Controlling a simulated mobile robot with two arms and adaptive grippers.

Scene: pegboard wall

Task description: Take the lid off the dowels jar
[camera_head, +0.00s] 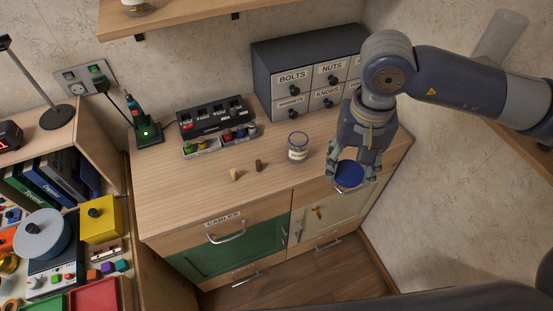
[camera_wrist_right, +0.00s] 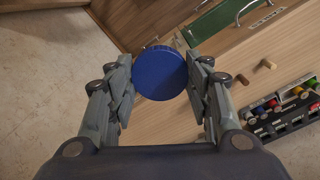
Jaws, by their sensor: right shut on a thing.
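The dowels jar (camera_head: 297,147) stands upright on the wooden cabinet top. It is clear with a white label too small to read, and its top looks uncovered. My right gripper (camera_head: 350,168) is shut on a round blue lid (camera_head: 349,175), to the right of the jar and apart from it, near the front right edge of the top. In the right wrist view the blue lid (camera_wrist_right: 160,73) sits between the two fingers (camera_wrist_right: 160,82). The jar does not show in that view. My left gripper is not in view.
Two small pegs, one pale (camera_head: 234,175) and one dark brown (camera_head: 259,165), stand left of the jar. A grey drawer unit (camera_head: 268,65) is behind, and a black charger rack (camera_head: 213,116) with a tray of coloured items is at the back left. The front middle of the top is clear.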

